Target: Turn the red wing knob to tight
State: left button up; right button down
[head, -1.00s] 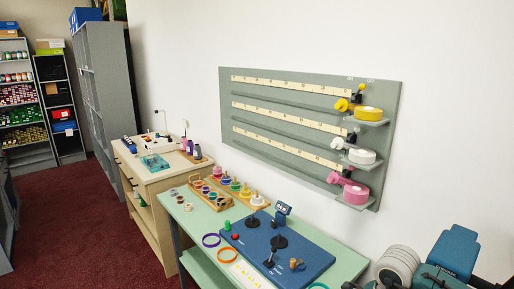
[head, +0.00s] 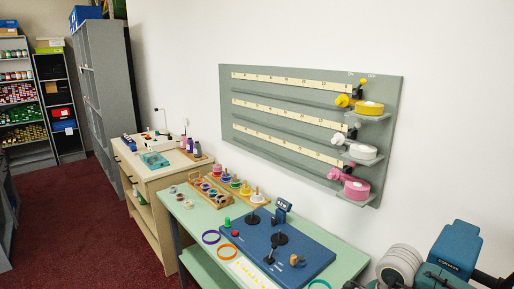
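A small red round piece (head: 235,233) sits on the left part of the blue board (head: 310,250) on the green table. It is too small to tell whether it has wings or which way it is turned. A tan-orange knob-like piece (head: 297,260) stands near the board's right front. No other red knob shows clearly.
The green table (head: 188,216) also bears rings, a green piece (head: 227,222), a strip of yellow marks and a wooden tray of colored pieces. A grey wall panel (head: 300,130) with rulers and yellow, white and pink rollers hangs behind. Red floor (head: 75,225) lies clear at left.

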jog(key=shift+d, duration=0.4)
dwell(0.3)
jog(key=shift+w+b, duration=0.1)
jog(key=shift+b, duration=0.3)
jog(key=shift+w+f+b, duration=0.1)
jog(key=shift+w+b, duration=0.2)
jog(key=shift+b, duration=0.6)
jog(key=shift+w+d+b, duration=0.2)
jog(key=shift+w+b, duration=0.1)
jog(key=shift+b, duration=0.6)
jog(key=shift+w, duration=0.1)
jog(key=shift+w+a+b, duration=0.15)
jog(key=shift+a+b, duration=0.05)
jog(key=shift+b, duration=0.2)
notch_tip(320, 180, up, 6)
jog(key=p, duration=0.3)
